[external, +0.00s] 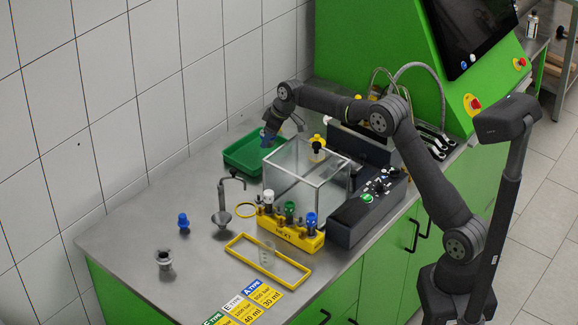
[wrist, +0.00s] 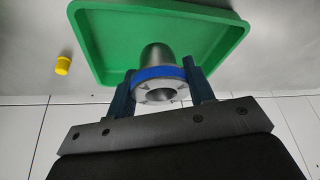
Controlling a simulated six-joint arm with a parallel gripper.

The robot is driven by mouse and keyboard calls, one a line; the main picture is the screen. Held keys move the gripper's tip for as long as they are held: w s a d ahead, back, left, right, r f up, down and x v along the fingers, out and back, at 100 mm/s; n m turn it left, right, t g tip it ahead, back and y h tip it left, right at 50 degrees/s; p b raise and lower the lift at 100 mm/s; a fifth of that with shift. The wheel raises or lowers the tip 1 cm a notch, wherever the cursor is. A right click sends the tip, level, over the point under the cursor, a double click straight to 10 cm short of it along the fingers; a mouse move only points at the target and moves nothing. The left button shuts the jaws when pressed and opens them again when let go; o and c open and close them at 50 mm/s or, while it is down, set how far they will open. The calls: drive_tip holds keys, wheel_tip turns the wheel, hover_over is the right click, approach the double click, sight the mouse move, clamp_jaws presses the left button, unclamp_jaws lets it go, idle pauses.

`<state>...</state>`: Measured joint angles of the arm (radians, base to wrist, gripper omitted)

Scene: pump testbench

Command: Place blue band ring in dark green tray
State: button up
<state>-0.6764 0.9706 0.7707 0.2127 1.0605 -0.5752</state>
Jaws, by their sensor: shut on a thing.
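The blue band ring (wrist: 158,82) is a metal, cup-like part with a blue band around it and a round hole in its near face. My gripper (wrist: 160,88) is shut on it, with one finger on each side. In the wrist view the ring appears in front of the green tray (wrist: 100,45), overlapping its near edge. In the external view my gripper (external: 267,138) is at the dark green tray (external: 240,160), over its right part. The ring is small there and mostly hidden by the fingers. I cannot tell its exact height above the tray.
A clear box (external: 305,180) stands right of the tray. A yellow rack (external: 290,228) with several coloured-top parts is in front of it. A metal funnel stand (external: 223,215), a blue-topped part (external: 183,222) and a metal part (external: 164,259) stand on the left. A yellow cap (wrist: 63,65) lies beside the tray.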

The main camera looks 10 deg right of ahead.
drive_tip(key=shift+s+a+f, duration=0.15)
drive_tip(key=shift+a+f, duration=0.3)
drive_tip(key=shift+a, duration=0.3)
drive_tip(key=shift+f, duration=2)
drive_tip(key=shift+f, duration=0.1)
drive_tip(key=o, duration=1.2)
drive_tip(key=shift+c, duration=0.2)
drive_tip(key=shift+d+r, duration=0.1)
drive_tip(key=shift+r, duration=0.3)
drive_tip(key=v, duration=1.1)
drive_tip(key=shift+r, duration=0.2)
